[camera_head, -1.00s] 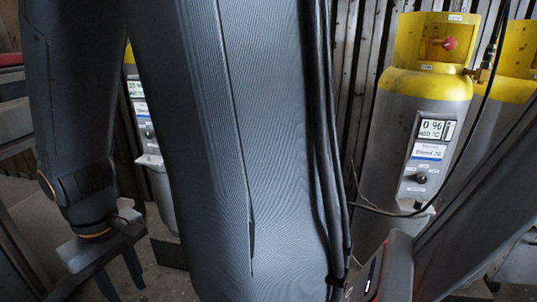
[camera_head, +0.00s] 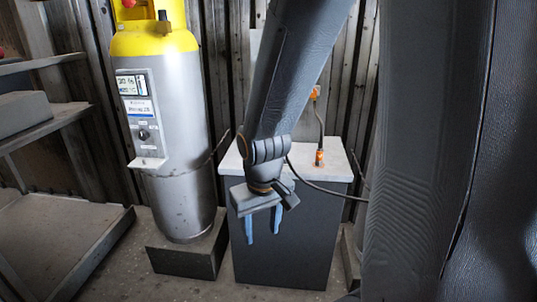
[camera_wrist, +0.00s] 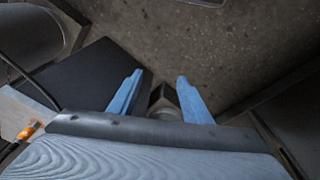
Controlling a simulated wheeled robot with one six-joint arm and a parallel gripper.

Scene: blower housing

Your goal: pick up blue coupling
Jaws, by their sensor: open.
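My gripper (camera_head: 262,236) hangs pointing down in front of a dark grey cabinet with a light top. Its two bluish fingers are apart, and no held object can be made out between them. In the wrist view, my gripper (camera_wrist: 156,84) also shows spread fingers over the floor. A small dark, blocky shape with a rounded grey part shows between them; I cannot tell what it is. I cannot make out a blue coupling in either view.
An orange connector (camera_head: 319,157) with a dark cable stands on the cabinet top (camera_head: 338,168). It also shows in the wrist view (camera_wrist: 28,130). A yellow-topped grey cylinder (camera_head: 175,115) stands left on a dark plinth. Shelves (camera_head: 42,130) are at far left. Bare floor (camera_head: 130,275) lies in front.

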